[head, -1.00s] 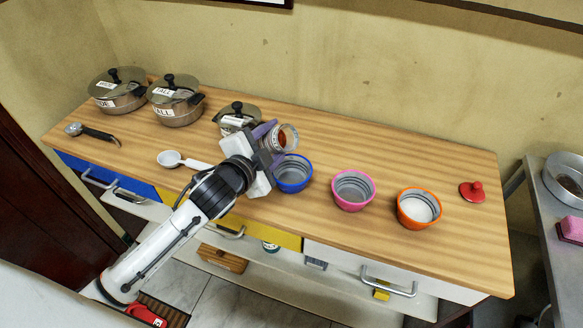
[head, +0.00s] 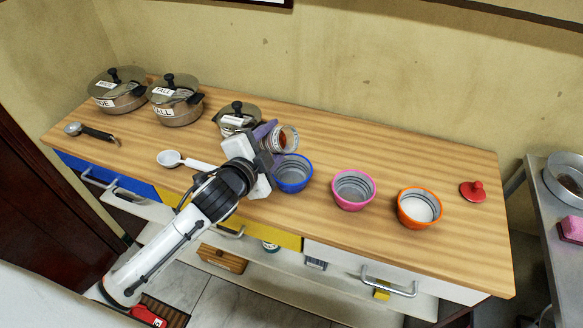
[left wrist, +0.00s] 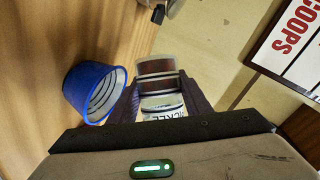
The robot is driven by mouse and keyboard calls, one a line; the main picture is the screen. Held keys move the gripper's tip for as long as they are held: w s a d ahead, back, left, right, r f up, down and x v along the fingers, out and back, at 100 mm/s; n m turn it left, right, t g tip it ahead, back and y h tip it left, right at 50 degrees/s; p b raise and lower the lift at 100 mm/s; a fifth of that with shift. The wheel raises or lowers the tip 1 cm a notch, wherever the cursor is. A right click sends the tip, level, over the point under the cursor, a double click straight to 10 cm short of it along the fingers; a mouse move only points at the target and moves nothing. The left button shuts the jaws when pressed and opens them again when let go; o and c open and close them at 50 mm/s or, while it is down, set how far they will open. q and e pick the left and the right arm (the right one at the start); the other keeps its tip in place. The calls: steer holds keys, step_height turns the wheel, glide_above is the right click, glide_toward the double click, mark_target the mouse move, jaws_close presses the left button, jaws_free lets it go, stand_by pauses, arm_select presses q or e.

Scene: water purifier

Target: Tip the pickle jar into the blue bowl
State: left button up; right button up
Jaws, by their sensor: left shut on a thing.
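The pickle jar (head: 285,138) is a clear jar with a brownish-red band, held sideways with its end toward the right, just above and behind the blue bowl (head: 294,176). My left gripper (head: 266,136) is shut on it. In the left wrist view the jar (left wrist: 156,72) sits between the two fingers (left wrist: 160,100), its label partly hidden by the gripper body. The blue bowl (left wrist: 84,92) shows there just left of the jar, apart from it. The bowl's visible inside looks empty. My right gripper is not in view.
A pink bowl (head: 353,191) and an orange bowl (head: 419,209) stand right of the blue bowl. A red lid (head: 473,191) lies farther right. Lidded pots (head: 177,105) stand at the back left. A white scoop (head: 171,159) lies left of my arm. The counter's back right is clear.

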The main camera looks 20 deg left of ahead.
arm_select(q)
steer(key=shift+f+m+t+b, duration=0.2)
steer(key=shift+m+t+b, duration=0.15)
steer(key=shift+b, duration=0.6)
stand_by(1.0)
steer(key=shift+r+m+t+y+b, duration=0.25)
steer(key=shift+r+m+y+b, duration=0.2)
steer(key=shift+m+b, duration=0.45)
stand_by(1.6)
steer(key=shift+f+m+t+b, duration=0.3)
steer(key=shift+f+m+b, duration=0.1)
steer(key=shift+m+b, duration=0.2)
stand_by(1.9)
steer(key=shift+r+y, duration=0.2)
steer(key=shift+y, duration=0.15)
stand_by(0.7)
